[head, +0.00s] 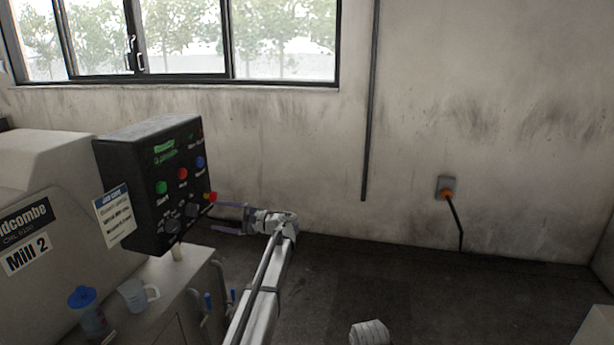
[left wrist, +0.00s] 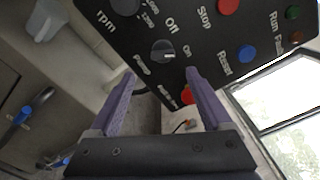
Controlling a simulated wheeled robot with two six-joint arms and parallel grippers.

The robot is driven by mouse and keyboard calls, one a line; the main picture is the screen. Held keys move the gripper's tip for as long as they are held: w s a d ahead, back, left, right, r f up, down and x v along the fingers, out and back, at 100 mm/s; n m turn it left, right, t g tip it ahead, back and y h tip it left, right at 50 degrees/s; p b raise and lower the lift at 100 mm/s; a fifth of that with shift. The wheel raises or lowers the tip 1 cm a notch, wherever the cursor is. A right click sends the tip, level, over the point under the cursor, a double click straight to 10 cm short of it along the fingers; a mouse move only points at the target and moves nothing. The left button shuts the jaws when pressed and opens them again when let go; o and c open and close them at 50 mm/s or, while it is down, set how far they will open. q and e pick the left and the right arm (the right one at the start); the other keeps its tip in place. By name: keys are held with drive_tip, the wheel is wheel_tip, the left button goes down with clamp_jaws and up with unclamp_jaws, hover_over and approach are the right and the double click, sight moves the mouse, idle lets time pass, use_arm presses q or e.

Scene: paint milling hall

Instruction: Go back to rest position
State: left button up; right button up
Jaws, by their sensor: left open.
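My left gripper (head: 214,217) is at the right side of a black control panel (head: 132,165), its purple fingers pointing left toward the panel. Its fingers are spread with nothing between them. In the left wrist view the open fingers (left wrist: 160,76) lie over the panel face, with a rotary knob (left wrist: 163,51) marked Off and On just beyond the tips. Whether the fingers touch the panel I cannot tell. My right gripper is not in view.
The panel stands by a grey mill (head: 62,245) labelled Mill 2. A blue-lidded bottle (head: 90,315) and a pale mug (head: 137,295) stand below it. Blue-handled valves (head: 208,301) sit beside my arm. The dark floor (head: 430,285) to the right is mostly clear up to the wall.

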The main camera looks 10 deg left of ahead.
use_arm(q)
drive_tip(key=s+d+f+n+h+p, duration=0.1)
drive_tip(key=s+d+f+h, duration=0.4)
drive_tip(key=s+d, duration=0.7)
drive_tip(key=s+d+f+n+g+h+p, duration=0.1)
drive_tip(key=s+d+f+h, duration=0.5)
drive_tip(key=s+d, duration=0.5)
drive_tip(key=s+d+f+n+h+p, duration=0.1)
drive_tip(key=s+d+f+h, duration=0.4)
drive_tip(key=s+d, duration=0.7)
drive_tip(key=s+f+p, duration=0.1)
drive_tip(key=s, duration=0.1)
drive_tip(key=shift+s+d+f+g+h, duration=0.2)
drive_tip(key=shift+s+d+g+h, duration=0.1)
drive_tip(key=shift+s+g, duration=0.1)
